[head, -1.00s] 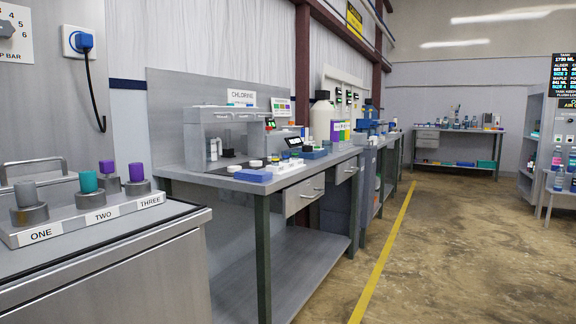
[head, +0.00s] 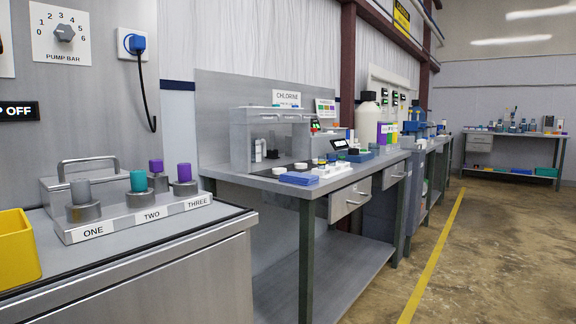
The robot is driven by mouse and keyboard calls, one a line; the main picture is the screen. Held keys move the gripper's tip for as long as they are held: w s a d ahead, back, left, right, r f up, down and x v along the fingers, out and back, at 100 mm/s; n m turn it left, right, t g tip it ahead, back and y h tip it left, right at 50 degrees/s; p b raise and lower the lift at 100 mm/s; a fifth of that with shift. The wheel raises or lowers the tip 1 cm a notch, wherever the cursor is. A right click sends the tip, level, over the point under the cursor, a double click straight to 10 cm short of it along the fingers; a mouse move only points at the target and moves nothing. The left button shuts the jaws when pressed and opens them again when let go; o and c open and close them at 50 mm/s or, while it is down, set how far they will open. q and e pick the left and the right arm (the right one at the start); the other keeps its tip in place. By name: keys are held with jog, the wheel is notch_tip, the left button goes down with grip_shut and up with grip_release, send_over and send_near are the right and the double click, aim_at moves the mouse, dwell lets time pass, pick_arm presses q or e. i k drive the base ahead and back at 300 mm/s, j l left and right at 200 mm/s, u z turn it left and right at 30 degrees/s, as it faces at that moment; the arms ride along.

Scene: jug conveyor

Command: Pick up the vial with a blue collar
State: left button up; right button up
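I cannot make out a vial with a blue collar in the head view. Small items, several with white or coloured tops, stand on the grey workbench (head: 222,179) under the CHLORINE sign (head: 287,97). They are too small to tell whether one is the vial. A flat blue object (head: 299,178) lies near that bench's front edge. Neither of my grippers is in view.
A steel counter (head: 160,280) at the near left bears a block labelled ONE, TWO, THREE (head: 150,215) with grey, teal and purple pegs, and a yellow bin (head: 16,250). Open floor (head: 490,260) lies to the right, with a yellow line (head: 436,255).

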aim_at(332, 157)
jog(key=i+l+u, duration=0.15)
jog(key=u, duration=0.3)
jog(key=i+l+u, duration=0.1)
jog(key=u, duration=0.35)
jog(key=l+u, duration=0.6)
jog(key=u, duration=0.3)
jog(key=i, duration=0.05)
